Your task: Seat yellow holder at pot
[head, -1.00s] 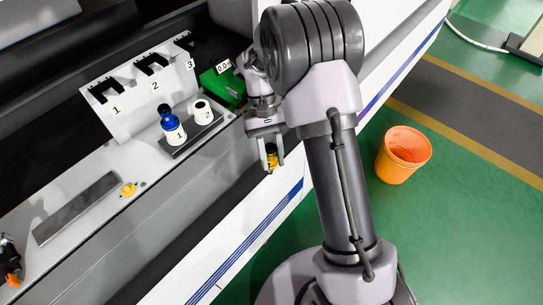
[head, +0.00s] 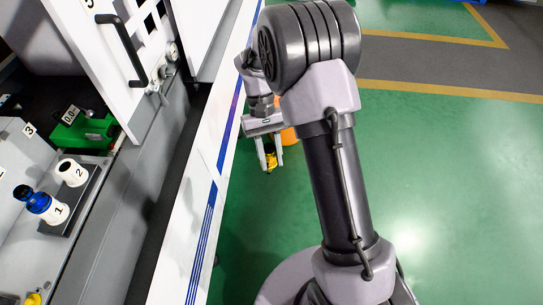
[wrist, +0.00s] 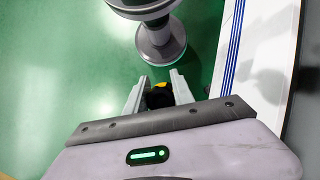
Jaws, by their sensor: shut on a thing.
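My gripper (head: 268,167) is shut on the yellow holder (head: 271,161), which hangs between its two fingers over the green floor. In the wrist view, the holder (wrist: 160,97) shows as a dark body with some yellow between the fingers (wrist: 158,78). At the left in the head view, a white pot marked 2 (head: 72,172) stands with a dark opening on top. Beside it a white pot marked 1 (head: 55,211) carries a blue holder (head: 36,201). My gripper is well to the right of both pots, clear of the machine.
A green block (head: 82,134) with a 0.0 display sits behind the pots. A machine door with a black handle (head: 122,50) stands at upper left. The white striped machine side (head: 205,200) lies between pots and gripper. An orange bin (head: 289,136) is partly hidden behind my arm.

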